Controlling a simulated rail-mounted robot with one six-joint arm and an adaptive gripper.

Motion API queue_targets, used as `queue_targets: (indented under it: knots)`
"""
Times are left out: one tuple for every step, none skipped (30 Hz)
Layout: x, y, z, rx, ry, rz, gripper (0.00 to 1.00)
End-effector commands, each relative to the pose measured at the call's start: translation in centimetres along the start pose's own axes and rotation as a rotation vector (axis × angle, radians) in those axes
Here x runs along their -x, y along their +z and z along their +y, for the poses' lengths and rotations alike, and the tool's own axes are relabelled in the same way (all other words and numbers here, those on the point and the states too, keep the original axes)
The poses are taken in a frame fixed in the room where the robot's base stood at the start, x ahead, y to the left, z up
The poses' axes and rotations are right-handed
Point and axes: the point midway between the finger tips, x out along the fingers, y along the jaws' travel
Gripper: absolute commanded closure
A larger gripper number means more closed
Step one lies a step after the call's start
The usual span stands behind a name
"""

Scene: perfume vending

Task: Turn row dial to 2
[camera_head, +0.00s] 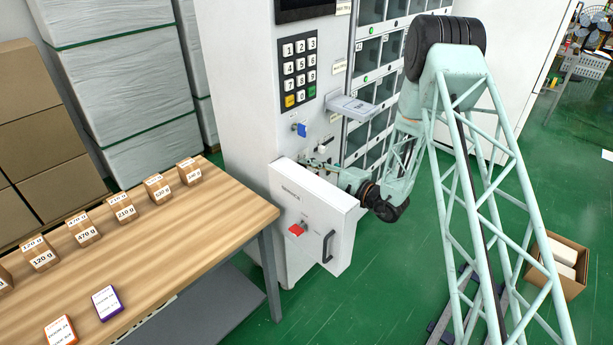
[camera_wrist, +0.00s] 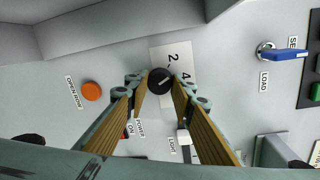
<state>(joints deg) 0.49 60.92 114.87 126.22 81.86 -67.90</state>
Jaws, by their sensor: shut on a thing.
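The row dial (camera_wrist: 160,81) is a round black knob with a light pointer line, on a white label (camera_wrist: 159,56) printed with 2 and 4, seen rotated in the wrist view. The line slants up and right in that view; I cannot tell exactly which mark it meets. My gripper (camera_wrist: 158,87) has its two fingers closed on the dial, one on each side. In the head view, my gripper (camera_head: 316,163) reaches the white machine's front above the open service door (camera_head: 325,208), and the dial cannot be made out.
An orange button (camera_wrist: 91,91), a light switch (camera_wrist: 184,137) and a blue key (camera_wrist: 289,54) in a lock surround the dial. A keypad (camera_head: 299,68) is above. The open door with its red switch (camera_head: 297,230) and handle (camera_head: 328,246) juts out below my gripper.

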Motion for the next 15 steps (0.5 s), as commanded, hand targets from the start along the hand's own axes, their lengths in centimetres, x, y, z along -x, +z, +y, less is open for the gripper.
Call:
queue_targets:
  knots:
    - [-0.05, -0.07, 0.21, 0.031, -0.001, 0.003, 0.88]
    - [-0.05, -0.07, 0.17, 0.050, -0.002, 0.005, 0.88]
    - [-0.06, -0.07, 0.15, 0.077, -0.002, 0.008, 0.88]
    - [-0.05, -0.07, 0.15, 0.098, -0.002, 0.010, 0.88]
    - [-0.05, -0.06, 0.16, 0.117, -0.002, 0.013, 0.88]
    - [-0.04, -0.04, 0.17, 0.143, -0.002, 0.015, 0.88]
    - [-0.04, -0.02, 0.18, 0.164, -0.002, 0.017, 0.88]
    - [-0.04, 0.01, 0.16, 0.184, -0.002, 0.019, 0.88]
    - [-0.03, 0.04, 0.13, 0.210, -0.002, 0.021, 0.88]
    - [-0.03, 0.05, 0.11, 0.229, -0.002, 0.023, 0.88]
    - [-0.04, 0.06, 0.08, 0.248, -0.002, 0.025, 0.88]
    - [-0.04, 0.07, 0.05, 0.271, -0.003, 0.028, 0.88]
    - [-0.04, 0.07, 0.03, 0.288, -0.003, 0.030, 0.88]
    - [-0.04, 0.07, 0.01, 0.304, -0.003, 0.031, 0.88]
    - [-0.05, 0.08, -0.01, 0.324, -0.004, 0.034, 0.88]
